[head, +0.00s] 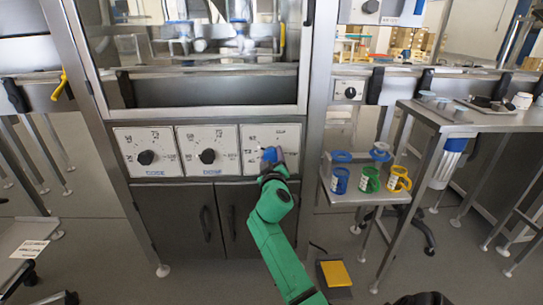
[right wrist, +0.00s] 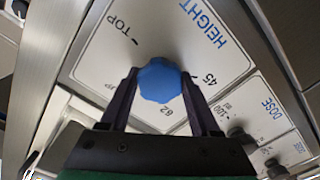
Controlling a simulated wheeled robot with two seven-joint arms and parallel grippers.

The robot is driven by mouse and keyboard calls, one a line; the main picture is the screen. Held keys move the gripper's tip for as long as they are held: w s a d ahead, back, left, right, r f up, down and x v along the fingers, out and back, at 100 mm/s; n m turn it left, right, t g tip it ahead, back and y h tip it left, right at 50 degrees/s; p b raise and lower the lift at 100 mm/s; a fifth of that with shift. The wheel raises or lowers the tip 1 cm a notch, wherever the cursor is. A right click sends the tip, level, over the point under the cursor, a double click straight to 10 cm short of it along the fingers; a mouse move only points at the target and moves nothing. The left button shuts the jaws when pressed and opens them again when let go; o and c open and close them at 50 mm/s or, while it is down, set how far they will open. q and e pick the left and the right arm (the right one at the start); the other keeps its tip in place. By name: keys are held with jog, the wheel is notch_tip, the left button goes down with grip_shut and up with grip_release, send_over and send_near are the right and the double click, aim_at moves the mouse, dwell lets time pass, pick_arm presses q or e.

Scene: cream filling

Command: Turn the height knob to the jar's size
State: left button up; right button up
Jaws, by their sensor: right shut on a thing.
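The blue height knob (right wrist: 160,72) sits on a white dial plate marked HEIGHT (right wrist: 195,40) in the right wrist view. The plate reads TOP, 45 and 62, with another mark partly hidden by a finger. My right gripper (right wrist: 159,84) is shut on the knob, one finger on each side. I cannot make out which mark the knob points to. In the head view the knob (head: 269,155) is partly covered by my right gripper (head: 274,160). A blue jar (head: 340,181), a green jar (head: 369,181) and a yellow jar (head: 399,181) stand on a low side table; their labels are unreadable.
Two dials with black knobs, the dose dial (head: 146,157) and another (head: 207,156), sit left of the height plate. Cabinet doors (head: 230,215) are below. A steel table (head: 480,118) stands at the right. A yellow pedal (head: 335,273) lies on the floor.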

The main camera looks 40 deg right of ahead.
jog(key=shift+r+n, duration=0.1)
jog(key=shift+n, duration=0.3)
pick_arm(q)
jog(key=shift+a+p+x, duration=0.2)
jog(key=shift+p+x, duration=0.2)
jog(key=shift+x, duration=0.55)
jog(key=shift+a+p+x, duration=0.2)
jog(key=shift+p+x, duration=0.15)
jog(key=shift+x, duration=0.65)
pick_arm(e)
jog(key=shift+n, duration=2)
pick_arm(q)
jog(key=shift+f, duration=0.1)
pick_arm(e)
jog(key=o, duration=1.4)
jog(key=shift+c, duration=0.2)
